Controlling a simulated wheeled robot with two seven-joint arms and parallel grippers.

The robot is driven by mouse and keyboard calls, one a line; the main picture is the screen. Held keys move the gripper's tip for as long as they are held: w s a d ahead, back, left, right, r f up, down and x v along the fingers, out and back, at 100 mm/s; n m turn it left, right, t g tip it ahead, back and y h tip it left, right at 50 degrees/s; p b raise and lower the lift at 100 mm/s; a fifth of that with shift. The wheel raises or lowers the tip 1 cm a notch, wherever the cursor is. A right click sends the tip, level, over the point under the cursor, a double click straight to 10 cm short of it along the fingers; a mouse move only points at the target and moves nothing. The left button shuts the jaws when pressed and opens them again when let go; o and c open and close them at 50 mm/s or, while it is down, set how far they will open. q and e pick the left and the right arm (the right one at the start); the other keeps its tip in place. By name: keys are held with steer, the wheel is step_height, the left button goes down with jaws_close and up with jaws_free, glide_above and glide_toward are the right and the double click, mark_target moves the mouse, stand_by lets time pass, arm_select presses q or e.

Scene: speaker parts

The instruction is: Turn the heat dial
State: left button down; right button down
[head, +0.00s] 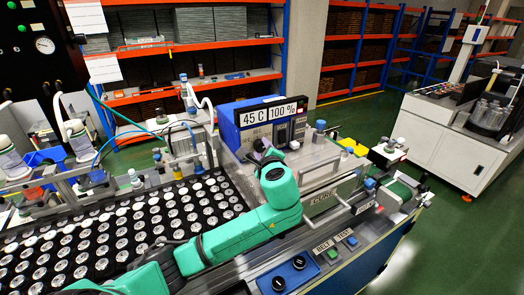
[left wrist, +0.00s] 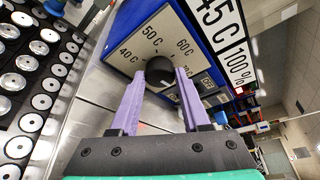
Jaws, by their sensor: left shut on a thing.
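The heat dial (left wrist: 160,71) is a round black knob on a grey panel with 40 C, 50 C and 60 C marks, in the left wrist view. My left gripper (left wrist: 162,76) has its two purple fingers shut on the dial, one on each side. I cannot make out which mark the dial points to. In the head view the left gripper (head: 264,150) is at the front of the blue control box (head: 226,124), and the dial is mostly hidden behind it. A sign (head: 272,110) above reads 45 C and 100 %. My right gripper is not in view.
A black tray (head: 120,205) of several round metal parts fills the bench at left, under my left arm. A cure station (head: 322,195) stands right of the box. Black knobs (head: 278,284) and belt and test buttons (head: 351,241) are at the front edge.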

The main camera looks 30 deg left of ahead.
arm_select(q)
steer(key=shift+f+n+b, duration=0.3)
steer(key=shift+b, duration=0.4)
steer(key=n+t+b, duration=0.1)
steer(key=n+b, duration=0.1)
steer(key=b, duration=0.1)
steer(key=n+t+b, duration=0.1)
steer(key=b, duration=0.3)
steer(key=shift+f+n, duration=0.2)
steer(key=shift+n, duration=0.2)
steer(key=shift+r+n+t+y+b, duration=0.2)
steer(key=shift+n+t+y+b, duration=0.1)
steer(key=shift+n+b, duration=0.4)
steer(key=c, duration=0.7)
jaws_free()
steer(key=shift+c, duration=0.2)
steer(key=o, duration=0.4)
steer(key=shift+c, duration=0.2)
steer(key=shift+a, duration=0.1)
